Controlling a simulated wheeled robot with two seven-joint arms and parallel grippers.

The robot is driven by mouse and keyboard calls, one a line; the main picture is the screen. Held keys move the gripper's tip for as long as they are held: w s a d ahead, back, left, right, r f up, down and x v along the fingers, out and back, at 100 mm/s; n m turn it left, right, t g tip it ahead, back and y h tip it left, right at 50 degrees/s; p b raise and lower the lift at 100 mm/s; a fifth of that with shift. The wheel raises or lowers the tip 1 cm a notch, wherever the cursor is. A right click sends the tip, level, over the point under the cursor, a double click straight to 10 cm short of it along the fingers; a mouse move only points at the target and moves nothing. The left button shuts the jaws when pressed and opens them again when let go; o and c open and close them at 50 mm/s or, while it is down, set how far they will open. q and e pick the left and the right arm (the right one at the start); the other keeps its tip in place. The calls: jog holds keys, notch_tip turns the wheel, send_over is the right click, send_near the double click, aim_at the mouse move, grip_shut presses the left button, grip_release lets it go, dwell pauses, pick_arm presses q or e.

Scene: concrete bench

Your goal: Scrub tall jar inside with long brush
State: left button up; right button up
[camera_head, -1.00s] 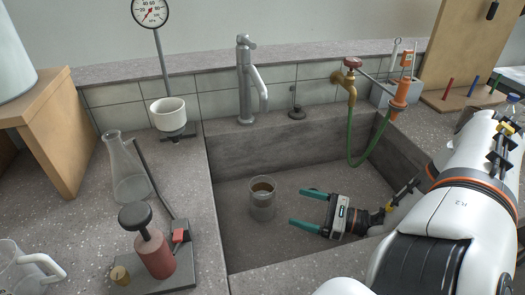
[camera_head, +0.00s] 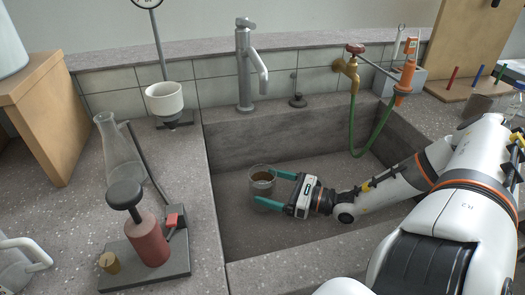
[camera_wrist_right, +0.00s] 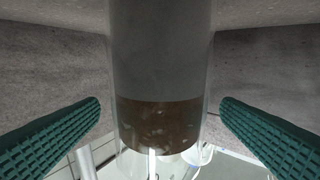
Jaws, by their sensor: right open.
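The tall glass jar (camera_head: 262,181) stands upright in the sink, with a brown band inside. In the right wrist view the jar (camera_wrist_right: 158,60) fills the middle, between the two green fingers. My right gripper (camera_head: 269,187) is open, its fingers reaching in from the right on either side of the jar. In the wrist view a gap shows between each fingertip and the glass. A thin light-handled tool (camera_head: 397,45) stands in the grey holder at the back right; I cannot tell whether it is the long brush. My left gripper is out of view.
The stone sink (camera_head: 235,150) has a grey tap (camera_head: 246,75) behind it and a brass tap (camera_head: 352,75) with a green hose. A flask (camera_head: 120,155) and a red bottle on a stand (camera_head: 150,243) sit left of the sink. The sink floor left of the jar is clear.

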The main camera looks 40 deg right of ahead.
jog(key=shift+b+x, duration=0.6)
jog(key=shift+x, duration=0.75)
jog(key=c, duration=1.3)
